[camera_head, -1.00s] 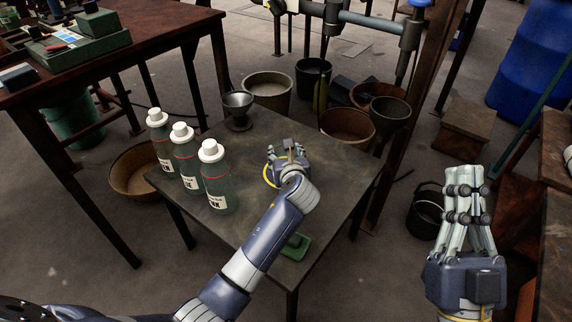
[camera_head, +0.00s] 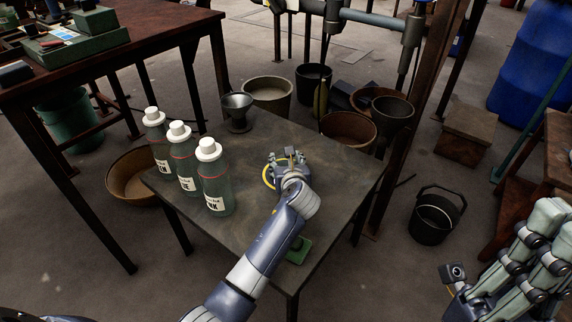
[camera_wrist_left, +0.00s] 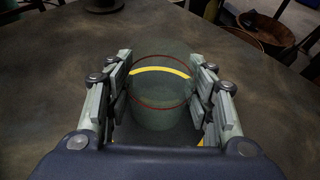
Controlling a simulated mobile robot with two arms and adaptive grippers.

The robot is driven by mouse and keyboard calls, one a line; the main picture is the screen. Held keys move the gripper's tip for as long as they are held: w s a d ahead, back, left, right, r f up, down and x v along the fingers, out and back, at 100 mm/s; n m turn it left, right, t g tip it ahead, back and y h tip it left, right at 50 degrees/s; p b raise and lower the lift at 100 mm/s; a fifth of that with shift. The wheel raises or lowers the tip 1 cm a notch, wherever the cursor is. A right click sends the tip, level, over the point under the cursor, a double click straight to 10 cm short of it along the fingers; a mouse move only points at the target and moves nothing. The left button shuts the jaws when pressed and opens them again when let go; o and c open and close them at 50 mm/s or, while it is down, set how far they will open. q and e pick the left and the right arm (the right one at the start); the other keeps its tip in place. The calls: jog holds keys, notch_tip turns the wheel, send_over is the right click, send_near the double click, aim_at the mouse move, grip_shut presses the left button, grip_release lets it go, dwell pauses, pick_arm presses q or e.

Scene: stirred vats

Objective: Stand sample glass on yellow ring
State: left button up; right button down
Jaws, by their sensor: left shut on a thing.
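The sample glass (camera_wrist_left: 160,115) is a clear greenish tumbler with a red line around it, seen from above in the left wrist view. My left gripper (camera_wrist_left: 163,85) is shut on it, with fingers on both sides. The yellow ring (camera_wrist_left: 160,71) shows as an arc through the glass, with a small piece at lower right; it also shows in the head view (camera_head: 267,175). The glass appears over the ring; I cannot tell whether its base touches the table. In the head view my left gripper (camera_head: 287,162) hides the glass. My right gripper (camera_head: 545,240) is partly cut off at lower right.
Three white-capped bottles (camera_head: 213,185) stand on the left of the small table (camera_head: 245,240). A grey funnel-like cup (camera_head: 237,112) stands at its back corner, and a green pad (camera_head: 298,250) lies near the front. A black bucket (camera_head: 435,218) stands on the floor at right.

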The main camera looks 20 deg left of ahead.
pick_arm(q)
jog(key=o, duration=1.3)
jog(key=shift+f, duration=0.1)
